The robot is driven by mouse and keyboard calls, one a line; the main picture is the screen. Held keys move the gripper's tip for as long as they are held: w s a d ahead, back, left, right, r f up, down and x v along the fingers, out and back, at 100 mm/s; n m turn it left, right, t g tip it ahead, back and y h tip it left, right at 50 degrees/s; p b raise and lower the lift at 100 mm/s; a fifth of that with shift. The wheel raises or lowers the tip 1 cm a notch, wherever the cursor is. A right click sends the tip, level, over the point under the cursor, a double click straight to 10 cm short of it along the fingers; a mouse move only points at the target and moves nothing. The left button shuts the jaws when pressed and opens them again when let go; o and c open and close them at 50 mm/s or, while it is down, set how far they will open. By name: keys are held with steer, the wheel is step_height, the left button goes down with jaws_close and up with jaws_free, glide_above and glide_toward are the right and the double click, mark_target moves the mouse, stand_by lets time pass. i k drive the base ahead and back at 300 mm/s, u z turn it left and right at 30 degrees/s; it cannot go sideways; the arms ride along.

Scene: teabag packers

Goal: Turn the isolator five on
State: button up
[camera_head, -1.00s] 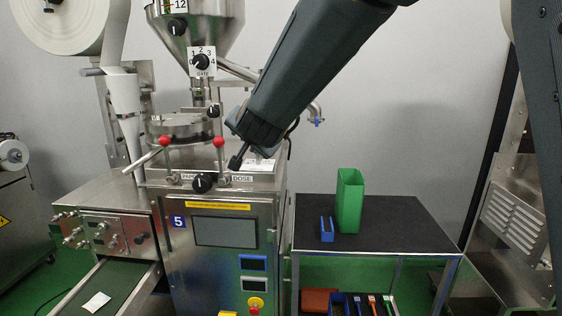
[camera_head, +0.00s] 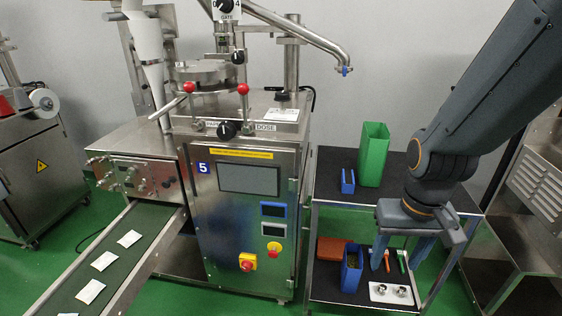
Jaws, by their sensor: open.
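Machine five stands left of centre in the head view, marked by a blue "5" plate (camera_head: 203,168) on its steel front. Low on that front is a red rotary knob on a yellow plate, which looks like the isolator (camera_head: 247,261). Its exact handle angle is too small to read. A round red and yellow button (camera_head: 273,249) sits just above it to the right. My gripper (camera_head: 412,262) is at the right, pointing down in front of the side table, well apart from the isolator. It is open, with nothing seen between its fingers.
The side table (camera_head: 330,192) carries a green bin (camera_head: 372,154) and a small blue holder (camera_head: 347,182). Its lower shelf holds tools, a blue box (camera_head: 351,272) and a white plate (camera_head: 391,293). A conveyor (camera_head: 112,262) with teabags juts out at left. Green floor shows before the machine.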

mark_target(247, 265)
steer(key=u, duration=1.15)
steer(key=k, duration=0.15)
steer(key=z, duration=0.1)
